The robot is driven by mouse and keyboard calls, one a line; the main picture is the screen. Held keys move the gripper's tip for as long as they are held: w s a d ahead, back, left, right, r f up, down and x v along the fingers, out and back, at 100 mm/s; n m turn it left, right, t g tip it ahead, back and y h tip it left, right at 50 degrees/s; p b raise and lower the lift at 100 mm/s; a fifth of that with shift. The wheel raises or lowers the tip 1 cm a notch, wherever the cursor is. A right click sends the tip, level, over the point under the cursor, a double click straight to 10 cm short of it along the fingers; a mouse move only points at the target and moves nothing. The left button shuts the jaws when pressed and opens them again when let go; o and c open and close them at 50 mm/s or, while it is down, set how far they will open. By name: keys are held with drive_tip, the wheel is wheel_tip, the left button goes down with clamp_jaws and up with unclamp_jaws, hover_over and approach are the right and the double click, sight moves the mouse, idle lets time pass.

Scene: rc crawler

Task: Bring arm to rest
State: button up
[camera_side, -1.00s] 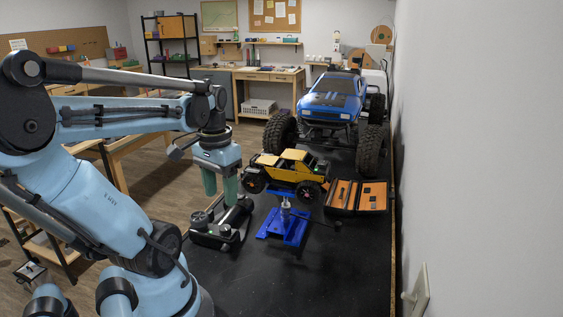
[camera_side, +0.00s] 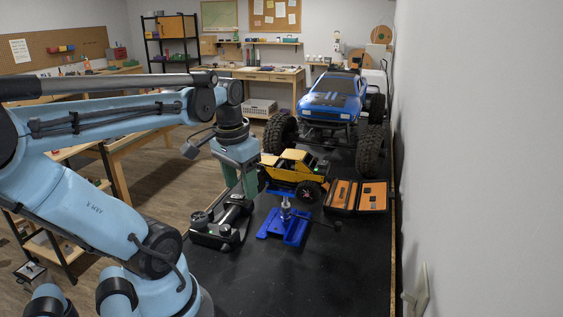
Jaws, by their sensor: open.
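My gripper (camera_side: 241,188) points down with two green fingers apart and nothing visible between them. In the picture it is just above and behind a black device (camera_side: 221,228) on the black work surface (camera_side: 300,280); I cannot tell whether they touch. The yellow crawler (camera_side: 292,165) with black wheels stands right of my gripper. Its left part is partly hidden behind the gripper.
An open tool case (camera_side: 357,196) with orange lining lies right of the crawler. A large blue truck (camera_side: 334,100) with big tyres stands behind it. The wall (camera_side: 480,160) bounds the right side. The front of the black surface is clear. Wooden benches stand left and behind.

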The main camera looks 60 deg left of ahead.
drive_tip(key=w+d+f+m+t, duration=0.1)
drive_tip(key=w+d+m+t, duration=0.1)
drive_tip(key=d, duration=0.5)
drive_tip(key=w+d+f+m+t+h, duration=0.1)
drive_tip(key=w+d+m+t, duration=0.1)
drive_tip(key=w+d+t, duration=0.2)
drive_tip(key=w+d, duration=0.3)
drive_tip(key=shift+w+d, duration=0.25)
drive_tip(key=shift+d, duration=0.15)
